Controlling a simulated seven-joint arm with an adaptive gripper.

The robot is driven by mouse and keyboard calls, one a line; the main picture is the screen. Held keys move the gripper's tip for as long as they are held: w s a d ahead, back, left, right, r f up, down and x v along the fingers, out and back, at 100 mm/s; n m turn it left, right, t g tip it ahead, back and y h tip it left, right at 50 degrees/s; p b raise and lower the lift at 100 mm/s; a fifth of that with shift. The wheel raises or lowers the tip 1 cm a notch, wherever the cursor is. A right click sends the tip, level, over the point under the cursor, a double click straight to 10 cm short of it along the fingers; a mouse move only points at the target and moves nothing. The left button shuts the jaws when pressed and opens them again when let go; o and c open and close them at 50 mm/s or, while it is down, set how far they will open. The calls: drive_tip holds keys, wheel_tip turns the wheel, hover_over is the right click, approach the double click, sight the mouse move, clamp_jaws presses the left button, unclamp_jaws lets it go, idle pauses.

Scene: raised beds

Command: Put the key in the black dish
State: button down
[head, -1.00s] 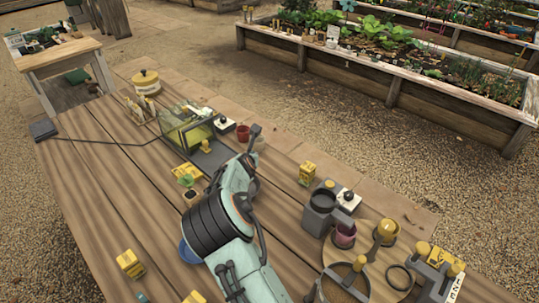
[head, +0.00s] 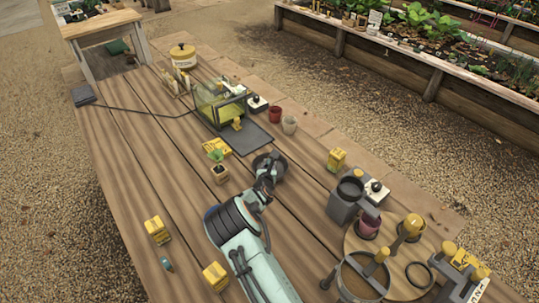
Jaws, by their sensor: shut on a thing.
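My gripper (head: 267,168) is the dark end of my teal arm, low over the middle of the wooden table (head: 130,165). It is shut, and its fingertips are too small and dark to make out. The key does not show separately; what is in the jaws is hidden by the gripper and wrist. A dark rounded shape lies around the gripper's end, and I cannot tell whether it is the black dish or part of the gripper. No other black dish shows clearly.
A potted seedling (head: 219,172) and a yellow packet (head: 217,147) stand left of my gripper. A glass case (head: 215,105) is beyond. A grey device (head: 345,203) and a round wooden board (head: 355,243) are right.

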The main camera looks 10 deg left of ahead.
sight(269, 160)
drive_tip(key=shift+f, duration=1.4)
drive_tip(key=c, duration=1)
unclamp_jaws()
drive_tip(key=shift+r, duration=0.1)
wheel_tip(269, 160, up, 7)
drive_tip(key=shift+f, duration=0.1)
